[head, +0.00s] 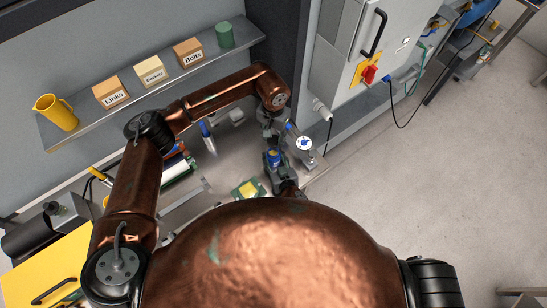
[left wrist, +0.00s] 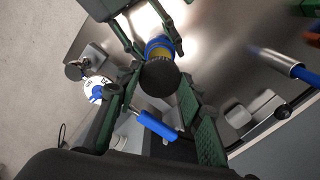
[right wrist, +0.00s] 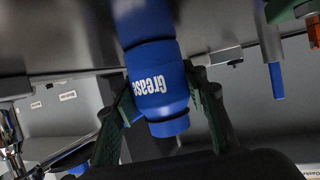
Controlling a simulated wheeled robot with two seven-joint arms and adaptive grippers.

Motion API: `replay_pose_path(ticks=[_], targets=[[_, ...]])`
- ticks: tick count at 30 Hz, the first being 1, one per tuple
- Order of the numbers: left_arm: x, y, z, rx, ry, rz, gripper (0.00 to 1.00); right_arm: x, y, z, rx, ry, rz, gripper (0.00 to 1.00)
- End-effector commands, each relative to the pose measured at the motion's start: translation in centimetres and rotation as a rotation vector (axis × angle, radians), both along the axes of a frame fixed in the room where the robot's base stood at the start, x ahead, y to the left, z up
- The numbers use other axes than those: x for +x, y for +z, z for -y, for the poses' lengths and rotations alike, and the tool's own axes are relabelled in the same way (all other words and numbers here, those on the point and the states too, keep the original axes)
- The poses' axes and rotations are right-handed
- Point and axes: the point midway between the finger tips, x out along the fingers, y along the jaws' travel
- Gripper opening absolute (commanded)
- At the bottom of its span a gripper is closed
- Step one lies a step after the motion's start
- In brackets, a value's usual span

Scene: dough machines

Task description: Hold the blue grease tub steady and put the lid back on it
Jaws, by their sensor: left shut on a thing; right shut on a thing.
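The blue grease tub (right wrist: 158,82) shows in the right wrist view with its white "Grease" lettering upside down. My right gripper (right wrist: 160,108) has a finger on each side of it and is shut on it. In the left wrist view the tub (left wrist: 158,44) shows a blue rim and yellowish inside. My left gripper (left wrist: 160,80) is shut on a round dark lid (left wrist: 160,75), held between the camera and the tub, partly covering its mouth. I cannot tell whether the lid touches the rim. In the head view the tub (head: 274,156) is small and partly hidden.
A white-and-blue dial (head: 304,143) stands close right of the tub. A green-and-yellow pad (head: 248,190) lies near the front. A blue-ended metal cylinder (left wrist: 285,65) is at the right in the left wrist view. A shelf (head: 85,128) with boxes runs behind.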

Motion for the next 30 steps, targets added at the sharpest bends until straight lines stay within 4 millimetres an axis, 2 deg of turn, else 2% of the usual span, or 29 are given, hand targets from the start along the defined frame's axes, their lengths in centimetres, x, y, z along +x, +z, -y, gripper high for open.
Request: replay_pose_path(ticks=[7,15,18,30], targets=[[0.0,-0.4,0.0,0.000,0.000,-0.001,0.26,0.0,0.0,0.0,-0.001,-0.001,-0.001,0.00],[-0.1,-4.1,0.0,0.002,0.000,0.000,0.26,0.0,0.0,0.0,0.000,-0.001,0.000,0.00],[-0.1,-4.9,0.0,0.001,0.000,0.000,0.26,0.0,0.0,0.0,-0.001,-0.001,-0.001,0.00],[0.0,-5.0,0.0,0.001,0.000,0.000,0.26,0.0,0.0,0.0,-0.001,-0.001,-0.001,0.00]])
